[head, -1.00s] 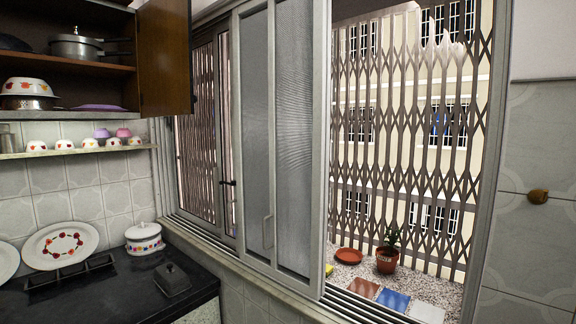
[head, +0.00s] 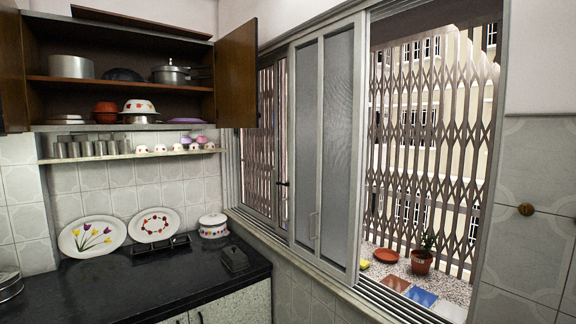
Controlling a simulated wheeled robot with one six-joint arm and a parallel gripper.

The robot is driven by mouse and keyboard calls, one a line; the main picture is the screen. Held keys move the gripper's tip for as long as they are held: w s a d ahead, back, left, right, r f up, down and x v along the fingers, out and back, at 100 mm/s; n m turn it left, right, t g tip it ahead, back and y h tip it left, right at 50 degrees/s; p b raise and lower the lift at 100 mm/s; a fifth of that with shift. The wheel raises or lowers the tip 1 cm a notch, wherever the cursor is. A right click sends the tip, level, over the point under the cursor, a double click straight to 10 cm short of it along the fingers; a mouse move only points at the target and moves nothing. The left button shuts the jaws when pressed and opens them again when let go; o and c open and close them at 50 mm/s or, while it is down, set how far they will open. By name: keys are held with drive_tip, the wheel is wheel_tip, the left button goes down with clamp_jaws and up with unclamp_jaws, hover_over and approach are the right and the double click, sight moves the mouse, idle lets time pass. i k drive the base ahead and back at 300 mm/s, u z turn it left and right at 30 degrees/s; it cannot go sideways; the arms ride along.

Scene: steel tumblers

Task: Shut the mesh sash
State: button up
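The mesh sash (head: 337,150) is a tall grey framed panel in the sliding window, in the middle of the head view. A second narrow grey panel (head: 307,150) with a small pull handle (head: 314,226) stands beside it on the left. To the right of the mesh sash the window opening is uncovered, up to the right jamb (head: 487,160). The metal lattice grille (head: 430,150) shows through this opening. My gripper is not in view.
A black counter (head: 150,285) runs along the lower left. An open cupboard door (head: 236,72) juts out left of the window. On the granite sill beyond the tracks stand a potted plant (head: 421,261), a red saucer (head: 386,255) and several tiles.

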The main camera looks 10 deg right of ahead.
sight(358, 19)
drive_tip(key=u, duration=0.6)
drive_tip(key=i, duration=2.1)
drive_tip(key=u, duration=0.15)
